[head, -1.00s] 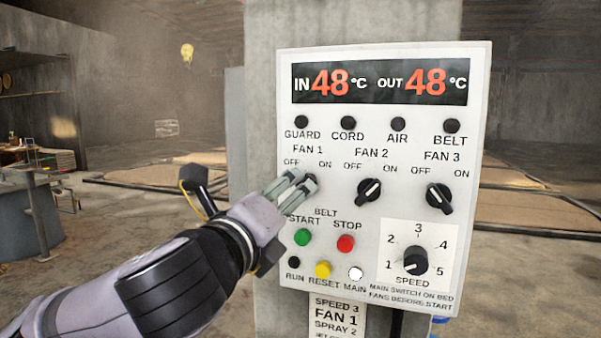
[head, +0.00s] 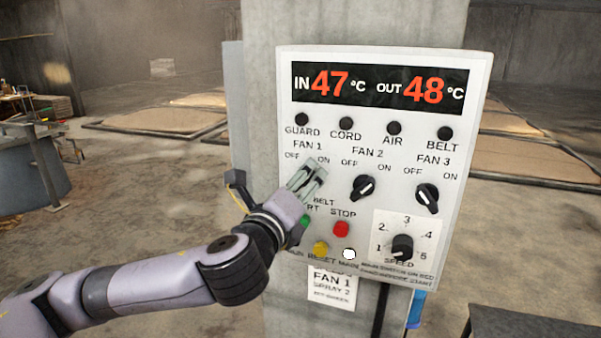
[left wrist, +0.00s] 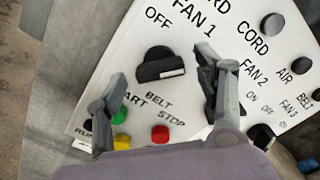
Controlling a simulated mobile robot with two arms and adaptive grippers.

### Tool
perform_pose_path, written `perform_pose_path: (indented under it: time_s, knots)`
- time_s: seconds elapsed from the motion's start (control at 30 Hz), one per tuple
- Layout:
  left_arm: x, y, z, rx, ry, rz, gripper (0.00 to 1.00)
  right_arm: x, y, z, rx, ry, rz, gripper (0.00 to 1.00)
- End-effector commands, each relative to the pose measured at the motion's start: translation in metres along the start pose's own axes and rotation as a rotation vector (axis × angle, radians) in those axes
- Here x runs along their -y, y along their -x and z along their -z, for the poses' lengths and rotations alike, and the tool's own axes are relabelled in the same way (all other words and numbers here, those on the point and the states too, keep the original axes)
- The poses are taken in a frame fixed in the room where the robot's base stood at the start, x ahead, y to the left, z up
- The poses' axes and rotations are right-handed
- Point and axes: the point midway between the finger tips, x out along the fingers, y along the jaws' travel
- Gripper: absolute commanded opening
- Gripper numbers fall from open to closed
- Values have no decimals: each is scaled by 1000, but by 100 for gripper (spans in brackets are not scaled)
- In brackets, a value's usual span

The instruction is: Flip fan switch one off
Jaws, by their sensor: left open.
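The white control panel (head: 340,120) is on a concrete pillar. The FAN 1 switch is a black rotary knob (left wrist: 160,65) with a white edge mark, under the FAN 1 and OFF labels in the left wrist view. Its ON label is hidden there behind a finger. My left gripper (head: 308,178) is open in front of this knob and covers it in the head view. In the left wrist view the fingers (left wrist: 163,92) stand on either side of the knob, with gaps visible. I cannot tell surely which way the knob is set. My right gripper is not in view.
The FAN 2 knob (head: 362,187) and FAN 3 knob (head: 427,198) are to the right. Below are a green button (head: 305,222), a red button (head: 341,229), a yellow button (head: 320,249) and the speed dial (head: 402,247). A grey tank (head: 30,170) stands far left.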

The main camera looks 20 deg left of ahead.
Motion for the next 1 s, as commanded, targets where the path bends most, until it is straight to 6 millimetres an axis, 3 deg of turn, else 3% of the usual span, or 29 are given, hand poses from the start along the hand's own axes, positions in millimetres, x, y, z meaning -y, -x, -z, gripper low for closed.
perform_pose_path:
  time_s: [0.13,0.43,1.0]
  knots:
    - [0,-9,0,-1,1,0,63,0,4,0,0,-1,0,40]
    - [0,-11,0,0,1,1,63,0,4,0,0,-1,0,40]
    - [0,-11,0,0,0,-1,25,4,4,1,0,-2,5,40]
